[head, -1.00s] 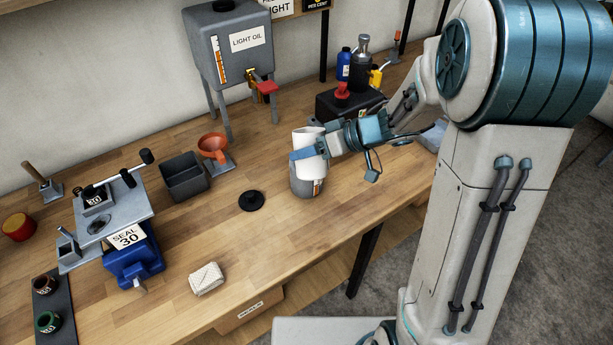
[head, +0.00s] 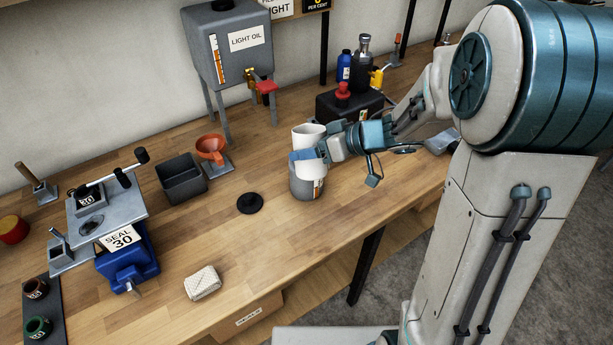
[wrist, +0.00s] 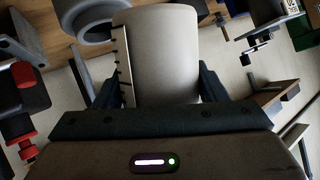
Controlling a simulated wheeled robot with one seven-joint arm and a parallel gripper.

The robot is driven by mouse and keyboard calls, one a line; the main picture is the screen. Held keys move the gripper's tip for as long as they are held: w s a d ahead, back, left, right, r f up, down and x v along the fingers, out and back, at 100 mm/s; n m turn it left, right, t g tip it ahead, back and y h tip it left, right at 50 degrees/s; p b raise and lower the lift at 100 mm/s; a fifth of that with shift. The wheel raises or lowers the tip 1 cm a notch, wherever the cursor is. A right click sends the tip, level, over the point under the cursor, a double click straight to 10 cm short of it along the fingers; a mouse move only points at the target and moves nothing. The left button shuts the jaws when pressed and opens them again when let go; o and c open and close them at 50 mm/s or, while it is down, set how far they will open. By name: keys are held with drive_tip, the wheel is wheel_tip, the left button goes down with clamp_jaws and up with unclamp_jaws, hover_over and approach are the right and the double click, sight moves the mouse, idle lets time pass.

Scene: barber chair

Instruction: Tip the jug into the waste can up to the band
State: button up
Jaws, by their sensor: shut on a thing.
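The jug (head: 309,137) is a white, open-topped vessel held roughly upright at the waste can. My gripper (head: 306,156), with blue fingers, is shut on it. In the wrist view the jug (wrist: 165,55) fills the middle between the fingers (wrist: 152,88), with dark scale marks along its left side. The waste can (head: 303,188) is a grey round can with a white and orange label, standing on the bench just below the jug. A grey round rim, probably the can's (wrist: 72,35), shows left of the jug in the wrist view. The jug's contents and the can's level are hidden.
A black round disc (head: 250,203) lies left of the can. A dark square bin (head: 181,180), an orange funnel (head: 210,147) and a light oil tank (head: 229,62) stand farther back. A black box (head: 345,104) stands behind my gripper. The bench front is mostly clear.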

sight(310, 131)
drive_tip(key=shift+w+a+f+n+t+y+b, duration=0.15)
drive_tip(key=shift+n+t+b, duration=0.25)
drive_tip(key=shift+b, duration=0.95)
drive_tip(key=shift+w+d+f+n+t+y+b, duration=0.1)
drive_tip(key=shift+w+f+n+t+y+b, duration=0.2)
drive_tip(key=shift+b, duration=1.05)
drive_tip(key=shift+r+t, duration=0.15)
drive_tip(key=shift+t, duration=0.15)
drive_tip(key=shift+r, duration=0.1)
wheel_tip(310, 131, up, 5)
drive_tip(key=p, duration=0.5)
drive_tip(key=shift+p, duration=0.3)
